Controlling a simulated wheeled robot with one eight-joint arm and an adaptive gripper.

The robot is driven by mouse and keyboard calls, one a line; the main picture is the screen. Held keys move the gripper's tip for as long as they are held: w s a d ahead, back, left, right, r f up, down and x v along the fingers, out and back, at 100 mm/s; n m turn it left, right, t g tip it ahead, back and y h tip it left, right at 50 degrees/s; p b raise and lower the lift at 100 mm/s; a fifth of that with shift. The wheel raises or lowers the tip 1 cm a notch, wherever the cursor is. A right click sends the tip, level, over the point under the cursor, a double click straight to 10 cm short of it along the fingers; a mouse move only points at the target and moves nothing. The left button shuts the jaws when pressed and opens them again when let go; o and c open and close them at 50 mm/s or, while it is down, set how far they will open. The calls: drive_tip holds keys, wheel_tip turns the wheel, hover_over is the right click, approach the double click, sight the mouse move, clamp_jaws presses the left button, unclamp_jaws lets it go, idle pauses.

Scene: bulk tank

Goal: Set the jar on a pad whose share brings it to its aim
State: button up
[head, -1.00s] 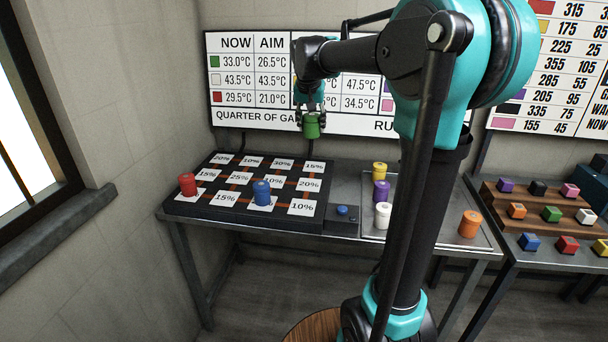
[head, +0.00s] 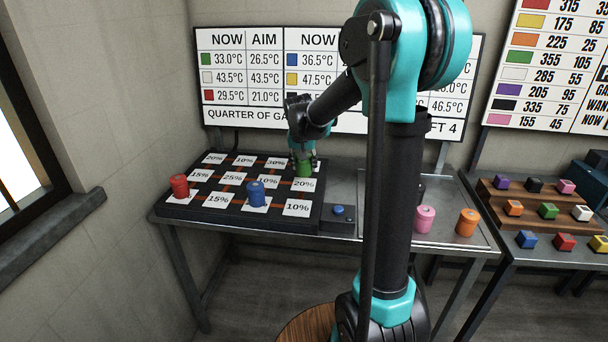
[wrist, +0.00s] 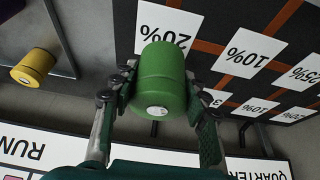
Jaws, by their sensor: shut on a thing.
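The green jar (head: 304,169) is between the fingers of my gripper (head: 303,160), which is shut on it. It looks upright at the back right corner of the dark pad board (head: 174,211), just behind a 20% pad (head: 303,185). The back right pad is hidden behind it. I cannot tell whether the jar touches the board. In the wrist view the green jar (wrist: 162,80) covers part of the board's edge. The wall chart (head: 250,70) lists green at 33.0°C now, aim 26.5°C.
A red jar (head: 179,187) stands at the board's front left and a blue jar (head: 256,194) on a front pad. A blue button (head: 338,211) is beside the board. Pink (head: 425,219) and orange (head: 467,222) jars stand on the right tray. Coloured cubes fill a stepped rack (head: 540,205).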

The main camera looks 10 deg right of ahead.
sight(304, 173)
drive_tip(key=shift+f, duration=2.05)
drive_tip(key=shift+f, duration=0.1)
drive_tip(key=o, duration=1.3)
drive_tip(key=shift+c, duration=0.2)
drive_tip(key=v, duration=1.2)
drive_tip(key=shift+s, duration=0.1)
